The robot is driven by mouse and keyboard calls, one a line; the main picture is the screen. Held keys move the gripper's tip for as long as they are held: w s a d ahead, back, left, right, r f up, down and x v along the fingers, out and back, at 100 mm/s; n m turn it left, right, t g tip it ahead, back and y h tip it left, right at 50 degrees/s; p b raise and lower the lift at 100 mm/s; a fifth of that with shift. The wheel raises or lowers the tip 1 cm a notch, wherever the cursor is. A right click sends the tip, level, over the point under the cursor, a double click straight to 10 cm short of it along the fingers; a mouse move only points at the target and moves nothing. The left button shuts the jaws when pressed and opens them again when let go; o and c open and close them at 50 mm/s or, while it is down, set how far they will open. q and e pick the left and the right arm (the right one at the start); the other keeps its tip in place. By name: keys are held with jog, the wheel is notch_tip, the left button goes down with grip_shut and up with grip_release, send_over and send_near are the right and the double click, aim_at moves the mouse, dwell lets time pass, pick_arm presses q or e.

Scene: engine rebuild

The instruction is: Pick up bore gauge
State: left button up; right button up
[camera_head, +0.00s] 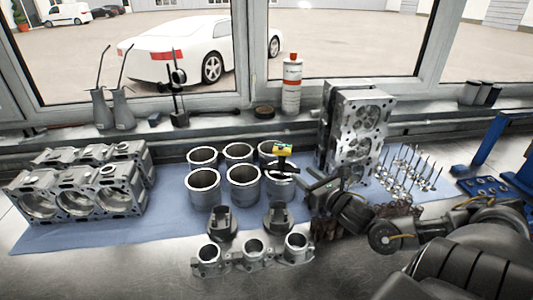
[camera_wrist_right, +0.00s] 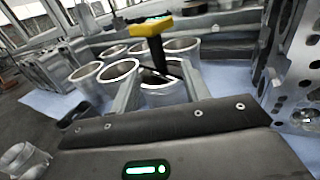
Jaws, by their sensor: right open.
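The bore gauge (camera_head: 283,149) has a yellow head and a dark stem. It stands with its stem down in the mouth of a grey cylinder liner (camera_head: 281,185), at the right of the group of liners. In the right wrist view the bore gauge (camera_wrist_right: 151,27) leans slightly. My right gripper (camera_head: 297,177) is open, beside the gauge and low over that liner. In the right wrist view its two fingers (camera_wrist_right: 160,85) lie left and right of the stem, with a gap on both sides. The stem's lower end is hidden in the liner. My left gripper is not in view.
Other liners (camera_head: 203,187) stand close by on the blue mat (camera_head: 160,222). Two pistons (camera_head: 221,222) are in front of them. An upright cylinder head (camera_head: 353,135) and several valves (camera_head: 410,168) stand to the right. An engine block (camera_head: 75,190) is at left.

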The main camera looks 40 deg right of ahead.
aim_at(284, 159)
jog(key=w, duration=0.3)
jog(key=w+p, duration=0.1)
jog(key=w, duration=0.2)
jog(key=shift+w+d+r, duration=0.1)
jog(key=shift+w+r, duration=0.05)
jog(key=shift+r, duration=0.05)
jog(key=w+p, duration=0.3)
jog(key=w, duration=0.1)
jog(key=shift+w+r, duration=0.15)
jog(key=shift+w, duration=0.45)
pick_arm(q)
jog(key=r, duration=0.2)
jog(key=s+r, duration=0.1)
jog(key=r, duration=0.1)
pick_arm(e)
grip_shut()
